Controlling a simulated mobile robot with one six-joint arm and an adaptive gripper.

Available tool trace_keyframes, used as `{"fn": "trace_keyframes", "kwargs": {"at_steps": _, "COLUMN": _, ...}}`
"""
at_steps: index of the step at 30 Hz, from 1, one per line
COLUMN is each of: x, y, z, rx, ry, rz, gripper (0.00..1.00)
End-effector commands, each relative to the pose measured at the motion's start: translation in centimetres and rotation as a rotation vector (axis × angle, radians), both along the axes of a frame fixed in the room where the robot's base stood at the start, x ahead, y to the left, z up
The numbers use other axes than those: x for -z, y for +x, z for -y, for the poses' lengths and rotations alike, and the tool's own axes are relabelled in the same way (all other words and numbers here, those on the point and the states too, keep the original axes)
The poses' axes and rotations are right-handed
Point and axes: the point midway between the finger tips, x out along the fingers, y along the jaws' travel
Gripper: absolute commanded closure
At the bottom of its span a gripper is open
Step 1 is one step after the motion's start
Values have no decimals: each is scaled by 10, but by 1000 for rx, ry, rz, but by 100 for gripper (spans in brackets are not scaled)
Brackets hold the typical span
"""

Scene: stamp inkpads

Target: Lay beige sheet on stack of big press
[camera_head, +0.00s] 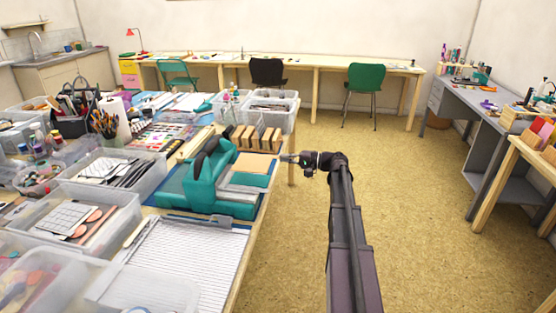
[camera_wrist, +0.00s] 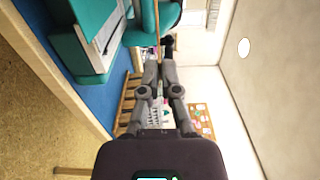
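The beige sheet (camera_head: 256,164) is flat beyond the big press's bed in the head view. In the wrist view it shows edge-on as a thin tan line (camera_wrist: 157,32) between my fingertips. My gripper (camera_head: 284,158) is at the sheet's right edge, and its fingers (camera_wrist: 158,70) look closed on it. The big teal press (camera_head: 205,184) stands on the table, just nearer than the sheet. A pale stack (camera_head: 249,180) lies on its bed; it also shows in the wrist view (camera_wrist: 106,32). The exact height of the sheet is hard to tell.
A wooden slotted rack (camera_head: 256,138) stands behind the sheet. Clear bins (camera_head: 268,110) sit farther back. A lined paper trimmer (camera_head: 190,255) lies in front of the press. The table's right edge runs under my gripper, with open floor (camera_head: 430,230) to the right.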

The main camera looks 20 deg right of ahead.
Motion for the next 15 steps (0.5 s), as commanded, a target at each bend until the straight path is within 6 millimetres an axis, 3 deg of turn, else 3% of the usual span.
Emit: {"fn": "trace_keyframes", "kwargs": {"at_steps": 15, "x": 1, "y": 2, "z": -6, "rx": -11, "ry": 11, "rz": 7, "gripper": 100}}
